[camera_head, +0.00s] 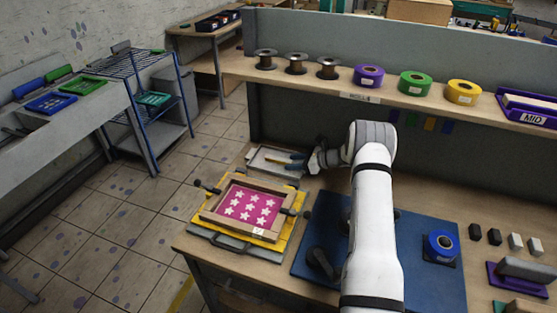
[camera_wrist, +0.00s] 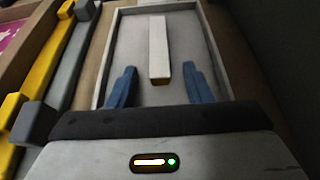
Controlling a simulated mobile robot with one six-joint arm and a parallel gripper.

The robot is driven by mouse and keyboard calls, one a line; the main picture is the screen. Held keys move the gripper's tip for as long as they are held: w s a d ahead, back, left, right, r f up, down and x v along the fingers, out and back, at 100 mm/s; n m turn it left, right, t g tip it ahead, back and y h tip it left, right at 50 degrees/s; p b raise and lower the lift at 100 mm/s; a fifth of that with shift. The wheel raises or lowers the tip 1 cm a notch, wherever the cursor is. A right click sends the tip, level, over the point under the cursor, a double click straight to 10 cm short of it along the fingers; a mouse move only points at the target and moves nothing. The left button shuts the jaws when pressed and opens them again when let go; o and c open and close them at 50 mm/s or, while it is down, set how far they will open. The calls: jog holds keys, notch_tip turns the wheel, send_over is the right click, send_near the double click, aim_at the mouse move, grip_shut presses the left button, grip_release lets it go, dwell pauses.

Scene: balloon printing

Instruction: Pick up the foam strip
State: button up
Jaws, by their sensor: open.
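The foam strip (camera_wrist: 158,50) is a pale, narrow block lying lengthwise in a shallow grey tray (camera_wrist: 106,58) in the wrist view. My gripper (camera_wrist: 160,78) is open, with one blue finger on each side of the strip's near end. The fingers stand apart from the strip, with a gap on both sides. In the head view the tray (camera_head: 256,168) sits on the workbench behind the printing frame, and my gripper (camera_head: 299,161) is over its right part. I cannot make out the strip clearly in the head view.
A wooden frame with a pink star-patterned screen (camera_head: 248,205) stands on a yellow base in front of the tray. A shelf with spools and tape rolls (camera_head: 368,76) runs behind.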

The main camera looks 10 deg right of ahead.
jog(key=shift+c, duration=0.4)
grip_shut()
